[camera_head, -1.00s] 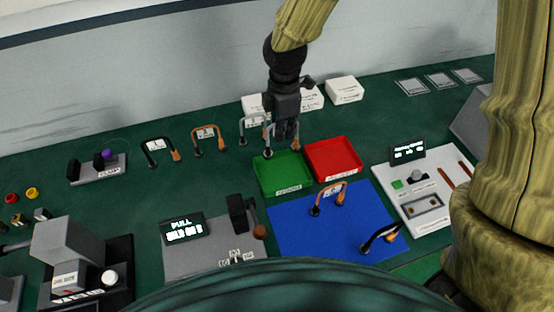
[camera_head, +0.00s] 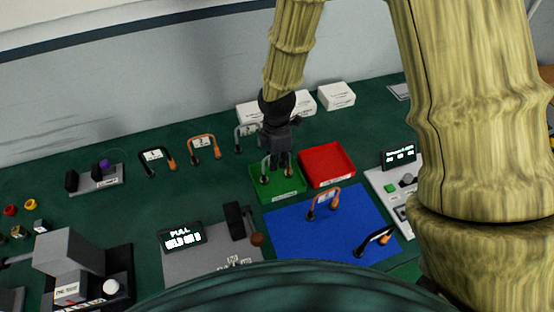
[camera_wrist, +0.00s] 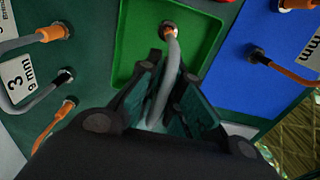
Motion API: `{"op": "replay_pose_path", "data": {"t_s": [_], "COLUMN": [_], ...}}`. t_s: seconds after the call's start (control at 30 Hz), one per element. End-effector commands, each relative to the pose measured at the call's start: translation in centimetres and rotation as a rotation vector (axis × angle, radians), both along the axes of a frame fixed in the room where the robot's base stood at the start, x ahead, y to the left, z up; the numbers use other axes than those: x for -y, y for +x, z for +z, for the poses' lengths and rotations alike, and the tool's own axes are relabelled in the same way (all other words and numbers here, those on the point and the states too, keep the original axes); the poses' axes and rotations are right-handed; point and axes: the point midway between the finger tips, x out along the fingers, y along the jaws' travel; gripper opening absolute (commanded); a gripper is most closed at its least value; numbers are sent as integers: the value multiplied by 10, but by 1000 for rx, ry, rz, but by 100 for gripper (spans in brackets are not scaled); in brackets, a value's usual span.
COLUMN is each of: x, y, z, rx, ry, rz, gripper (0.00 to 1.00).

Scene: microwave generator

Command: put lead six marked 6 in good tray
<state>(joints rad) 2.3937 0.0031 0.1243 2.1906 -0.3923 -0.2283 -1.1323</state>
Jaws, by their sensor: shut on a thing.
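My gripper (camera_head: 276,150) is shut on a grey lead (camera_head: 265,169) with an orange end. It holds the lead over the green tray (camera_head: 290,188). In the wrist view, the grey lead (camera_wrist: 173,60) runs between the fingers of my gripper (camera_wrist: 172,75), and one of its ends lies over the green tray (camera_wrist: 134,40). Whether that end touches the tray floor I cannot tell. The number on the held lead is hidden.
The red tray (camera_head: 327,166) adjoins the green one on the right. A blue mat (camera_head: 330,232) with two leads lies in front. More leads, such as an orange one (camera_head: 203,143), stand to the left. White boxes (camera_head: 337,96) stand behind.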

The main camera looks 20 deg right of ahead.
Motion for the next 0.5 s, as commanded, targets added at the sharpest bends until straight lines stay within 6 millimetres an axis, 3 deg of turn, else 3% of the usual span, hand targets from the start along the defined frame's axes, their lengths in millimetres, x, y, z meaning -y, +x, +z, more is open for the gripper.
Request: {"op": "replay_pose_path", "data": {"t_s": [0.5], "x": [0], "y": [0], "z": [-10], "rx": [1], "ry": [0], "rz": [0], "gripper": [0]}}
